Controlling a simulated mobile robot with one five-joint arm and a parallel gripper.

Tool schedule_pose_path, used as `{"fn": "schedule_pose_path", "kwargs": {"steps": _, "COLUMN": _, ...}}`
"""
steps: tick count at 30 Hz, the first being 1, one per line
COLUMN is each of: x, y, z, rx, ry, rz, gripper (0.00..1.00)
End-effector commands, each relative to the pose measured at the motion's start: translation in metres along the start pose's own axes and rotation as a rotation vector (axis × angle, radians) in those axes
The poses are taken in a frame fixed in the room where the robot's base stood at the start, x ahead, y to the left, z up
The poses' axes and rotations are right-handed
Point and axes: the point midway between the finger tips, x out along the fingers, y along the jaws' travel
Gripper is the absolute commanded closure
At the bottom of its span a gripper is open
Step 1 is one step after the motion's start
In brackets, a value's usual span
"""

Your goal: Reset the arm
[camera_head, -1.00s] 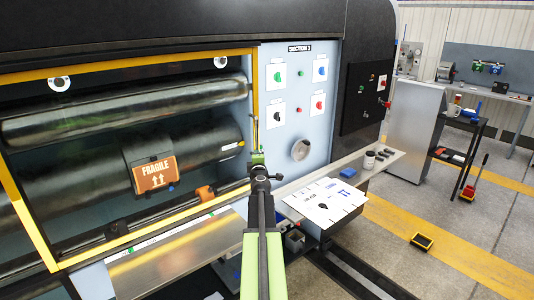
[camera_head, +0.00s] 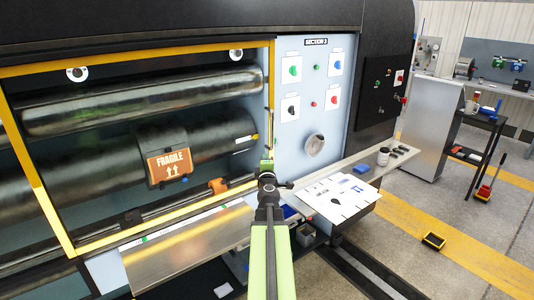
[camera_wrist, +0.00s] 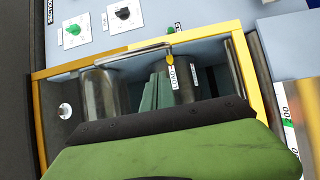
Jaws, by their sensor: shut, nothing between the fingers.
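My gripper (camera_head: 267,166) shows at the end of my green arm in the head view, in front of the right edge of the yellow-framed printer opening (camera_head: 272,95). It is shut and holds nothing. In the wrist view, my green and black wrist parts fill the lower part. Beyond them are the yellow frame (camera_wrist: 160,44) and a metal roller (camera_wrist: 105,95).
A control panel (camera_head: 313,80) with several knobs is right of the opening. Below it, a shelf (camera_head: 400,160) holds white sheets (camera_head: 338,198), a blue item (camera_head: 361,168) and a cup (camera_head: 383,156).

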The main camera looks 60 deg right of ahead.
Motion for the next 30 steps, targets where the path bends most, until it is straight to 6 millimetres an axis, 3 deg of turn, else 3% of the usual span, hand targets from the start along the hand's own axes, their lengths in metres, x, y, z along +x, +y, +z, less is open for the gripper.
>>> {"fn": "schedule_pose_path", "kwargs": {"steps": 1, "x": -0.014, "y": 0.000, "z": 0.000, "rx": 0.000, "ry": 0.000, "rz": 0.000, "gripper": 1.00}}
{"fn": "schedule_pose_path", "kwargs": {"steps": 6, "x": -0.033, "y": 0.000, "z": 0.000, "rx": 0.000, "ry": 0.000, "rz": 0.000, "gripper": 1.00}}
{"fn": "schedule_pose_path", "kwargs": {"steps": 17, "x": -0.035, "y": 0.000, "z": -0.001, "rx": 0.001, "ry": 0.001, "rz": 0.000, "gripper": 1.00}}
{"fn": "schedule_pose_path", "kwargs": {"steps": 20, "x": -0.034, "y": 0.000, "z": -0.014, "rx": 0.042, "ry": -0.011, "rz": -0.001, "gripper": 1.00}}
{"fn": "schedule_pose_path", "kwargs": {"steps": 23, "x": -0.038, "y": -0.009, "z": -0.056, "rx": 0.189, "ry": -0.060, "rz": -0.030, "gripper": 1.00}}
{"fn": "schedule_pose_path", "kwargs": {"steps": 25, "x": -0.049, "y": -0.029, "z": -0.102, "rx": 0.341, "ry": -0.118, "rz": -0.102, "gripper": 1.00}}
{"fn": "schedule_pose_path", "kwargs": {"steps": 30, "x": -0.112, "y": -0.105, "z": -0.216, "rx": 0.609, "ry": -0.251, "rz": -0.409, "gripper": 1.00}}
